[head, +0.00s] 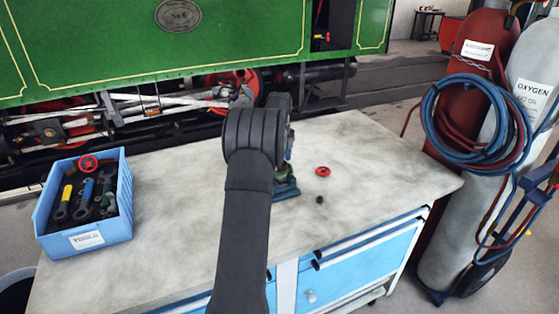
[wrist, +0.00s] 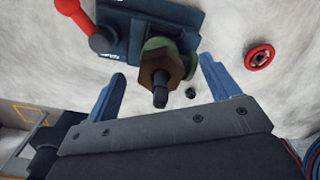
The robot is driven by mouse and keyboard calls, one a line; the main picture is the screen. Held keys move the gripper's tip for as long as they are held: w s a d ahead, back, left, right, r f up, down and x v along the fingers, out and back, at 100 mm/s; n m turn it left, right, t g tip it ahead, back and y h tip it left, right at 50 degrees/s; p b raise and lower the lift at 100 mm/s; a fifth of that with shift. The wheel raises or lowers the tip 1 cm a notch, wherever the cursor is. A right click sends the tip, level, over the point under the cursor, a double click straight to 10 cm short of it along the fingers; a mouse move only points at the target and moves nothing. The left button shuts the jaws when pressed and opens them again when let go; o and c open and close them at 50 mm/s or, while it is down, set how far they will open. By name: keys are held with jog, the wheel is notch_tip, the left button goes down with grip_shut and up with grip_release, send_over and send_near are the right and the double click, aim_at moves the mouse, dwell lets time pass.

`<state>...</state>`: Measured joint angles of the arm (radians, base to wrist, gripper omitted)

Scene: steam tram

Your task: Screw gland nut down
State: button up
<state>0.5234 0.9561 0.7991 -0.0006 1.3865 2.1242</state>
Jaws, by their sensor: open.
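In the wrist view the brass-brown hexagonal gland nut (wrist: 160,65) sits around a dark spindle (wrist: 160,92) on a green valve body (wrist: 187,55). The valve is at a blue vise (wrist: 135,30) with a red-ended handle (wrist: 75,12). My gripper (wrist: 163,80) is open, with one blue finger on each side of the nut and a visible gap to both. I cannot tell how far the fingertips are from the nut in depth. In the head view my arm hides the nut and gripper; part of the blue vise base (head: 286,188) shows.
A red handwheel (head: 323,171) and a small black nut (head: 320,199) lie on the workbench (head: 390,165) right of the vise. A blue bin (head: 120,225) of tools stands at the left. Gas cylinders (head: 470,120) with hoses stand beyond the bench's right edge.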

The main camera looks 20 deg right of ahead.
jog(key=shift+r, duration=2.5)
jog(key=shift+f, duration=0.1)
notch_tip(320, 180, down, 5)
jog(key=shift+n, duration=0.4)
